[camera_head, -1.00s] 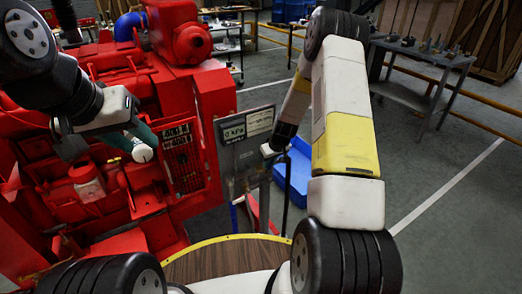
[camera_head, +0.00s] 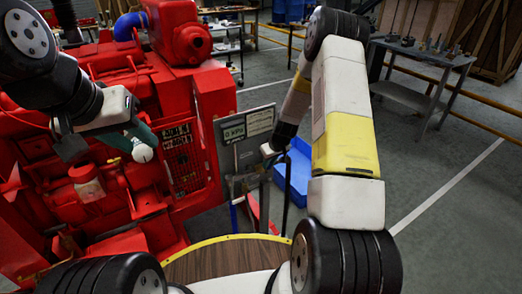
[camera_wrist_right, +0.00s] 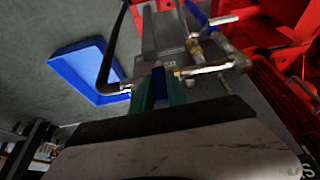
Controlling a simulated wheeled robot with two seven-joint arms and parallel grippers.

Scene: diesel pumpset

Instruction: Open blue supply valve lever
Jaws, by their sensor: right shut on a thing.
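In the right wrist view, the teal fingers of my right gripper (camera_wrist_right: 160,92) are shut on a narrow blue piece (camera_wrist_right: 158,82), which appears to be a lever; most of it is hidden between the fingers. A brass valve fitting and pipe (camera_wrist_right: 205,66) run just beyond the fingertips. Another blue handle (camera_wrist_right: 194,12) shows at the top of that view.
The red engine (camera_head: 185,95) fills the left side. A blue bin (camera_head: 298,172) lies on the floor behind my right arm. A dark bent bar (camera_wrist_right: 108,55) stands left of my right fingers. A grey table (camera_head: 425,60) stands at the back right, with open floor before it.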

